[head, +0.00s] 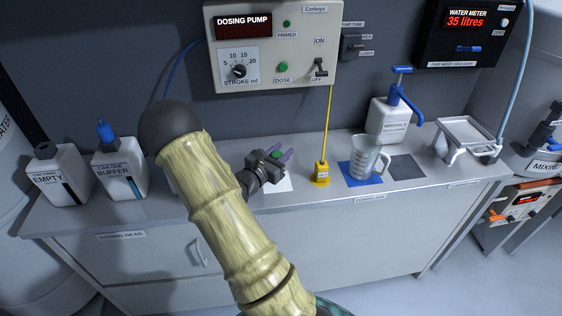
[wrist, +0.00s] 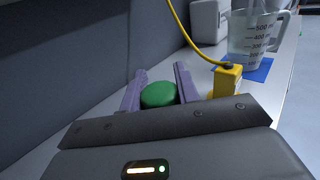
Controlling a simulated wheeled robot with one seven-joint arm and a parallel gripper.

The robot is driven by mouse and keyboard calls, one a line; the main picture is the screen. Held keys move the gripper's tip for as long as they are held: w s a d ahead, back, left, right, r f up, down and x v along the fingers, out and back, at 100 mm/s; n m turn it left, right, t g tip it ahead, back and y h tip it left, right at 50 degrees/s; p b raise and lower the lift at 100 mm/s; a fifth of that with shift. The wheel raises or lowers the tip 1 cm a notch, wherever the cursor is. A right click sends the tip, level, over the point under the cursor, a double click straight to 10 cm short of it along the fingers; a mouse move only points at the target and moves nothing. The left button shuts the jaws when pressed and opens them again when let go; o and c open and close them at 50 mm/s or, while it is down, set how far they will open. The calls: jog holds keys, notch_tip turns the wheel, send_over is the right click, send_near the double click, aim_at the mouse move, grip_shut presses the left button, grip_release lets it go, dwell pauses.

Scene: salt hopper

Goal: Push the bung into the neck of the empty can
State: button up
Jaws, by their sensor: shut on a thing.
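The can marked EMPTY (head: 60,180) stands upright at the left end of the bench, white with a dark neck (head: 45,150) on top. I cannot tell from here whether the neck is open. My gripper (head: 278,154) is over the middle of the bench, well to the right of that can. In the wrist view its two purple fingers (wrist: 160,70) are shut on a round green bung (wrist: 159,95). The bung's top shows; its lower part is hidden by the gripper body.
A can marked BUFFER (head: 120,170) with a blue fitting stands beside the empty can. A yellow block (head: 321,174) on a yellow line and a measuring jug (head: 366,160) on a blue mat (head: 350,179) are right of my gripper. The dosing pump (head: 270,45) hangs behind.

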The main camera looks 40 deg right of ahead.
notch_tip(320, 180, up, 6)
jog(key=shift+f, duration=0.15)
dwell(0.6)
jog(key=w+a+r+n+t+p, duration=0.1)
jog(key=w+a+r+p, duration=0.1)
jog(key=r+p, duration=0.6)
jog(key=w+a+r+n+t+y+p, duration=0.1)
jog(key=w+a+r+t+p, duration=0.1)
jog(key=r+p, duration=0.7)
jog(key=p, duration=0.4)
jog(key=shift+w+r, duration=0.15)
jog(key=shift+a, duration=0.1)
